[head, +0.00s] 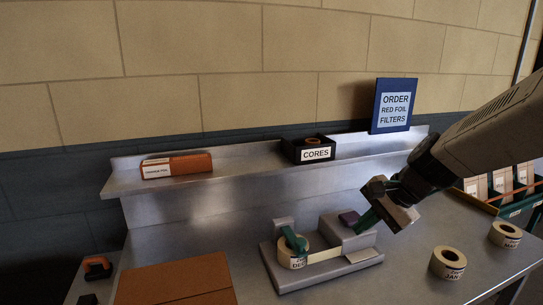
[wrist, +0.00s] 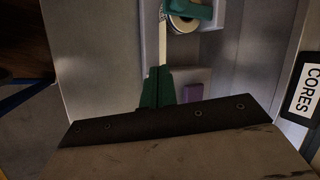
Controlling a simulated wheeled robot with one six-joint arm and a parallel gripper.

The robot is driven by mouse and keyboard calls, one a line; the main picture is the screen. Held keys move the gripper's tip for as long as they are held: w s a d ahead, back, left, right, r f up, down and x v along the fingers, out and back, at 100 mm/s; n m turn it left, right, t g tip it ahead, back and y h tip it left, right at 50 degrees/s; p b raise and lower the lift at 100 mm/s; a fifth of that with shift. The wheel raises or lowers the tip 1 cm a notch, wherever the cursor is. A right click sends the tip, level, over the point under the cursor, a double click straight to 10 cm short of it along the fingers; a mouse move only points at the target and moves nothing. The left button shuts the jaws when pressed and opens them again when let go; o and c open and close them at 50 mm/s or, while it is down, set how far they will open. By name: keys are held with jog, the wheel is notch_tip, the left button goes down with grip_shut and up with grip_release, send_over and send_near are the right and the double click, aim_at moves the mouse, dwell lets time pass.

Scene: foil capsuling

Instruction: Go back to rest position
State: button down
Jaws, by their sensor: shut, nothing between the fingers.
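My gripper (head: 364,221) hangs in the air on the right side of the head view, above the grey foil machine (head: 335,277) on the steel bench. Its green fingers are together with nothing between them. They also show in the wrist view (wrist: 157,88), over the machine, with the purple block (wrist: 193,92) beside them. The machine carries a label roll (head: 292,258) under a green clamp (head: 295,240), with a pale strip running right from it. The purple block (head: 349,217) sits at the machine's back. Whether the fingertips touch the machine is hard to tell.
Two label rolls (head: 447,263) (head: 505,234) stand on the bench at right. A black CORES bin (head: 309,151), an orange box (head: 177,165) and a blue order sign (head: 393,105) occupy the shelf.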

jog(key=s+d+r+n+h, duration=0.1)
jog(key=s+n, duration=0.2)
jog(key=s, duration=0.5)
jog(key=s+d+r+n+g+h, duration=0.1)
jog(key=s+n, duration=0.3)
jog(key=s, duration=0.4)
jog(key=s+d+r+n+g+h, duration=0.1)
jog(key=s+d+r+n+h, duration=0.1)
jog(key=s, duration=0.6)
jog(key=shift+s+d+r+n+h, duration=0.2)
jog(key=shift+s+d+n+h, duration=0.1)
jog(key=shift+d+n+h, duration=0.6)
jog(key=shift+a, duration=0.15)
